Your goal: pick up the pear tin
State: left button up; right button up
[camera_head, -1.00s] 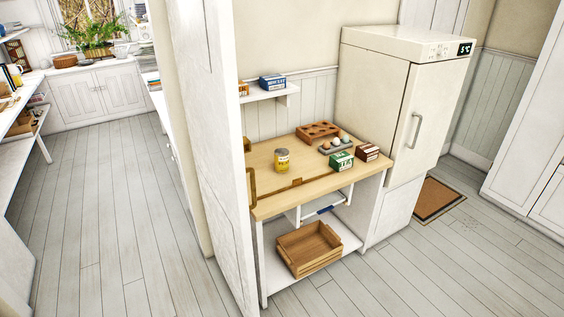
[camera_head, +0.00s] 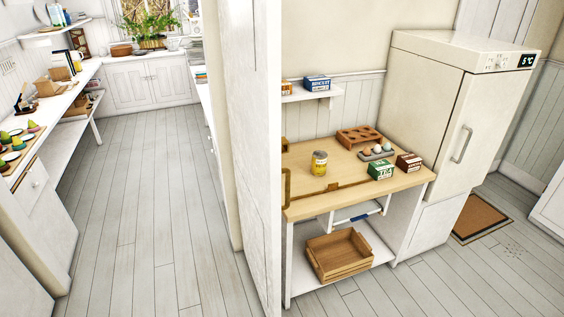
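A yellow-labelled tin (camera_head: 319,163) stands upright on the left part of a wooden-topped table (camera_head: 305,205). It could be the pear tin, but its label is too small to read. Neither of my grippers shows in the head view.
Beside the tin are a green tea box (camera_head: 380,171), a brown box (camera_head: 409,162), an egg holder (camera_head: 376,153) and a wooden rack (camera_head: 358,136). A wooden crate (camera_head: 339,255) sits on the lower shelf. A white wall end (camera_head: 255,150) stands left of the table. Floor (camera_head: 150,220) is clear.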

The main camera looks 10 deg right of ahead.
aim_at(319, 157)
jog(key=l+u, duration=0.25)
jog(key=l, duration=0.3)
jog(key=l+u, duration=0.3)
jog(key=l, duration=0.2)
jog(key=l+u, duration=0.1)
jog(key=l, duration=0.45)
jog(key=k+l+u, duration=0.1)
jog(key=l, duration=0.45)
jog(key=k, duration=0.05)
